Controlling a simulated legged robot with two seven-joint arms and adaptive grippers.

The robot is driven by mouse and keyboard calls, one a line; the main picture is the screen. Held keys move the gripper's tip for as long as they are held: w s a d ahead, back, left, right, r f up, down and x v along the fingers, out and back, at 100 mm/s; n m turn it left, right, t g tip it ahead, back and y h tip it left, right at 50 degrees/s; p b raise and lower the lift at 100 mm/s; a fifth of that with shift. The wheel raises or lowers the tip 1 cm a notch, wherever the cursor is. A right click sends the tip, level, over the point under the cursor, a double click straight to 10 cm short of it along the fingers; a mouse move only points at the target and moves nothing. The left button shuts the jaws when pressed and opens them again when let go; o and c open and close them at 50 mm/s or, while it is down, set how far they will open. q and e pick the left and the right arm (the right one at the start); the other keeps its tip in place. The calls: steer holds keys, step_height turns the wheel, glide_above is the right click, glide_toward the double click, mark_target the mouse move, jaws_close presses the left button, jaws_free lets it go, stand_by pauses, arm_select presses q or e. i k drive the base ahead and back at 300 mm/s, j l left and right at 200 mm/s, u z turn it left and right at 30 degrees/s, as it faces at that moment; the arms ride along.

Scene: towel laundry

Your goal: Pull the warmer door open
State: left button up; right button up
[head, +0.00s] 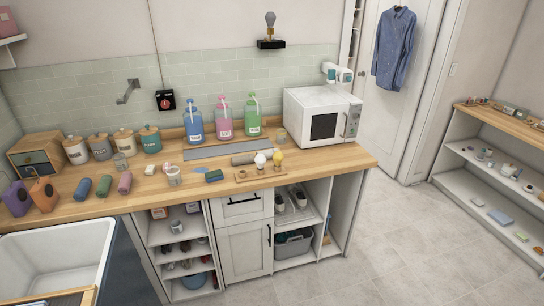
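The warmer looks to be the white box-shaped appliance (302,98) at the back right of the wooden counter. Its front door (343,122) with a dark window (324,126) appears closed. A control strip with small knobs or buttons runs down the right of its front; a handle is too small to make out clearly. Neither of my grippers is in view, and no part of my arms shows.
Bottles (251,118), a grey mat (228,149), a roll (243,159) and two bulb-like items stand left of the appliance on the counter (345,158). A white and teal object (337,73) sits behind it. The tiled floor (400,240) at right is clear.

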mark_target(324, 125)
steer(key=i+l+z, duration=0.25)
steer(key=z, duration=0.2)
steer(key=i+z, duration=0.45)
steer(key=i+l, duration=0.05)
